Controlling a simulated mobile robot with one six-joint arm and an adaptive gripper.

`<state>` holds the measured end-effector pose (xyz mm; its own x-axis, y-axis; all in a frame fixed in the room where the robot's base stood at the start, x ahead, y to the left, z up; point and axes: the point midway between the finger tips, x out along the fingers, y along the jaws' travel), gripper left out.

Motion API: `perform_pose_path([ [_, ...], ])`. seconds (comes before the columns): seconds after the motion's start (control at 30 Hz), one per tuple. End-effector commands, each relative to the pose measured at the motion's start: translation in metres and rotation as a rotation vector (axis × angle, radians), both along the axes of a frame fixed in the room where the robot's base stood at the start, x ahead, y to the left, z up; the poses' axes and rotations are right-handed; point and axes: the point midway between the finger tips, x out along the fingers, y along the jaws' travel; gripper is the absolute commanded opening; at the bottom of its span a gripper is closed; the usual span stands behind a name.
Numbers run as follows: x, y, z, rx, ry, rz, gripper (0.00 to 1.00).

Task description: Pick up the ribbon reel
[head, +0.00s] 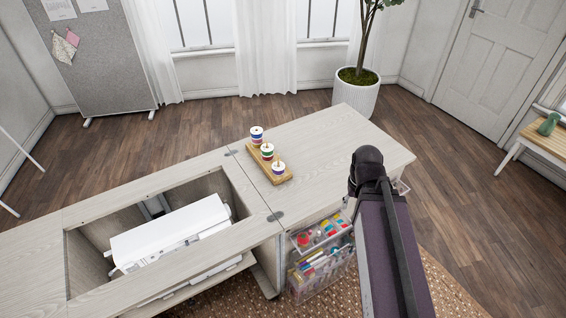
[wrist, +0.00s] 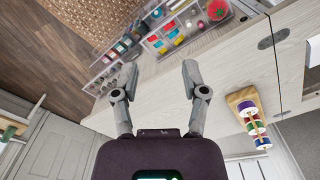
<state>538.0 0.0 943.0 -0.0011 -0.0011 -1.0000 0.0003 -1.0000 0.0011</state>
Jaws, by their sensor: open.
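Three reels with white ends and coloured bands stand in a row on a wooden peg stand (head: 279,176) on the cabinet top: a back reel (head: 257,134), a middle reel (head: 267,150) and a front reel (head: 278,168). I cannot tell which one is the ribbon reel. In the wrist view the stand (wrist: 240,96) and its reels (wrist: 255,127) are at the right. My gripper (wrist: 159,72) is open and empty, with its fingers apart over the pale cabinet top, to the left of the stand there. In the head view my arm hides the fingers.
The cabinet top (head: 330,140) is clear right of the stand. Left of it, a white sewing machine (head: 170,235) sits in an open well. Clear drawers of coloured supplies (head: 320,240) hang below the front edge. A potted plant (head: 356,90) stands behind.

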Motion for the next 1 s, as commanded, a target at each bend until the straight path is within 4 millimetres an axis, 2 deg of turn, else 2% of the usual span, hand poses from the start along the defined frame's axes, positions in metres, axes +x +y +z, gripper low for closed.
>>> perform_pose_path([
  [0.4, 0.000, 0.000, 0.000, 0.000, 0.000, 0.000, 0.57],
  [0.43, 0.000, 0.000, 0.000, 0.000, 0.000, 0.000, 0.60],
  [0.57, 0.003, 0.002, 0.000, 0.000, -0.004, 0.003, 0.99],
  [0.63, 0.009, 0.005, -0.001, 0.000, -0.013, 0.010, 1.00],
  [0.77, 0.031, 0.019, -0.002, 0.001, -0.045, 0.036, 1.00],
  [0.87, 0.058, 0.044, -0.004, 0.003, -0.087, 0.074, 1.00],
  [1.0, 0.103, 0.084, -0.005, 0.011, -0.164, 0.133, 1.00],
])
